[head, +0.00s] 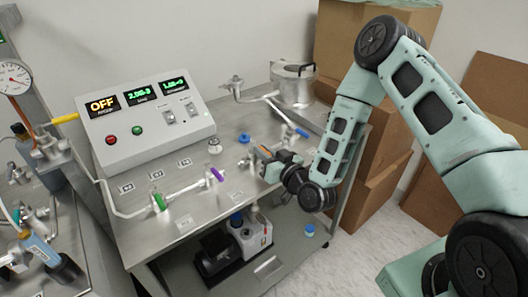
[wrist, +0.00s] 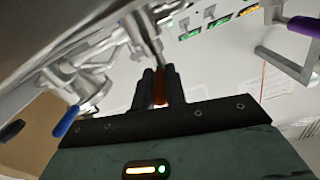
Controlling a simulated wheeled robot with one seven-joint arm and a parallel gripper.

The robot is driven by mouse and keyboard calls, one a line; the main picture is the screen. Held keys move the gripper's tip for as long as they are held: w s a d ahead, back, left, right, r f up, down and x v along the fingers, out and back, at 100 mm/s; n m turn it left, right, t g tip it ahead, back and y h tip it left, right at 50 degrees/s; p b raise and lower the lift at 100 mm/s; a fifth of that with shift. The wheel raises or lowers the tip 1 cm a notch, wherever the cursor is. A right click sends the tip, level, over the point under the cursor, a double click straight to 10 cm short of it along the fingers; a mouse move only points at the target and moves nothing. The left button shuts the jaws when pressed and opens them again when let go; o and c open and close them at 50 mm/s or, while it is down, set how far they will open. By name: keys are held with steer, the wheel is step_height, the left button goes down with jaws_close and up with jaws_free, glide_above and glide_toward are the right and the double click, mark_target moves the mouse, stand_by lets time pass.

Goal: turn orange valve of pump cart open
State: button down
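The orange valve handle (wrist: 160,84) sits between my gripper's dark fingers in the wrist view, with a finger close against each side. My gripper (wrist: 160,90) appears shut on it. A metal valve stem (wrist: 145,40) runs up from there to the pipework. In the head view my gripper (head: 264,153) is at the right part of the pump cart's steel top (head: 240,190), and only a small bit of orange shows at its tip. The fingers mostly hide the handle, so its exact turn angle is hard to tell.
A purple handle (head: 217,174) and a green handle (head: 160,202) are on the pipe to the left. A blue handle (head: 302,133) is behind my gripper. The control box (head: 150,125) reads OFF. Cardboard boxes (head: 375,50) stand to the right. A pump (head: 240,236) sits on the lower shelf.

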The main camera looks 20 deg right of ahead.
steer(key=shift+d, duration=0.1)
steer(key=n+y+b, duration=0.1)
steer(key=d+n+g+y+b, duration=0.1)
steer(key=y, duration=0.1)
steer(key=n+g+y+b, duration=0.1)
steer(key=shift+w+d+f+b, duration=0.15)
steer(key=shift+w+d+b, duration=0.05)
steer(key=shift+w+b, duration=0.2)
steer(key=shift+w+d+n+g+y+b, duration=0.2)
steer(key=shift+n+g+y+b, duration=0.2)
steer(key=shift+n+g+y, duration=0.4)
steer(key=shift+w+d+n+g+y+b, duration=0.2)
steer(key=shift+n+g+y+b, duration=0.15)
steer(key=shift+n+g+y, duration=0.45)
steer(key=shift+w+d+n+g+y+b, duration=0.2)
steer(key=shift+n+g+y+b, duration=0.3)
steer(key=shift+g+y, duration=0.4)
steer(key=c, duration=1.4)
jaws_free()
steer(key=shift+c, duration=0.2)
steer(key=shift+d, duration=0.15)
steer(key=b+v, duration=0.3)
steer(key=v, duration=1.4)
